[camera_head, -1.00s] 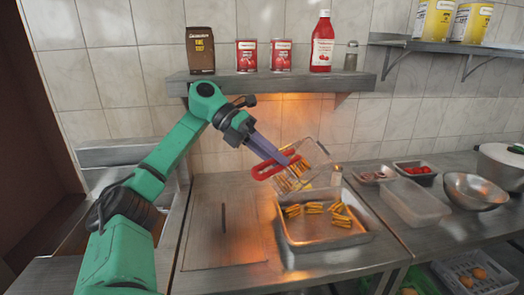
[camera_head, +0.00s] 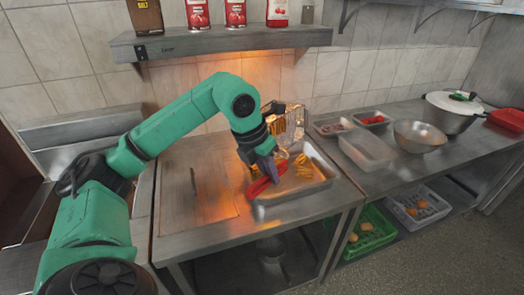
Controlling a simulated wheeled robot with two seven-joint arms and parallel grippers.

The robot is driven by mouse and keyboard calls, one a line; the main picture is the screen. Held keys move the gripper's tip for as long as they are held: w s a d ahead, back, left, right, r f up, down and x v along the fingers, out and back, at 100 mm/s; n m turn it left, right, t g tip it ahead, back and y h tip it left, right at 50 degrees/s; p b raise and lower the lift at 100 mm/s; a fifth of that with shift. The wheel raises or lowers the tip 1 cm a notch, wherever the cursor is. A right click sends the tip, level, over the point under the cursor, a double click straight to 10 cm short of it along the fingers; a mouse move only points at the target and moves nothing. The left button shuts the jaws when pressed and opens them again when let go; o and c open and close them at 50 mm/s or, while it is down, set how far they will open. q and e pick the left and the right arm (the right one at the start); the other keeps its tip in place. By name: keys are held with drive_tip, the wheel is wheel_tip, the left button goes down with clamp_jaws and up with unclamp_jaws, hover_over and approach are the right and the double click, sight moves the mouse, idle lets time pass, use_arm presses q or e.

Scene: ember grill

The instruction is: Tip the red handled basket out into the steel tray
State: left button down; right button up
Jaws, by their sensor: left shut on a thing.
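The red-handled wire basket (camera_head: 291,122) is tilted steeply over the back left part of the steel tray. Its red handle (camera_head: 262,184) points down toward the front left. My left gripper (camera_head: 267,168) is shut on the handle. Some yellow-brown fries show against the basket mesh. The steel tray (camera_head: 293,193) sits on the counter, with several fries (camera_head: 304,168) lying in its right part. My arm and the basket hide the tray's left part. My right gripper is out of view.
A clear plastic container (camera_head: 366,152), small trays of red food (camera_head: 372,118) and a steel bowl (camera_head: 419,136) stand to the right. A wall shelf (camera_head: 220,42) hangs above the arm. The counter left of the tray (camera_head: 205,200) is mostly bare.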

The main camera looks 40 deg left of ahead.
use_arm(q)
drive_tip(key=d+f+y+p, duration=0.2)
drive_tip(key=f+y, duration=0.3)
drive_tip(key=f, duration=0.2)
drive_tip(key=d+f+m+y+p, duration=0.1)
drive_tip(key=d+f+y+p, duration=0.1)
drive_tip(key=f+y, duration=0.4)
drive_tip(key=shift+w+f+m+p, duration=0.2)
drive_tip(key=shift+f+m+p, duration=0.15)
drive_tip(key=shift+p, duration=0.5)
drive_tip(key=shift+a, duration=0.1)
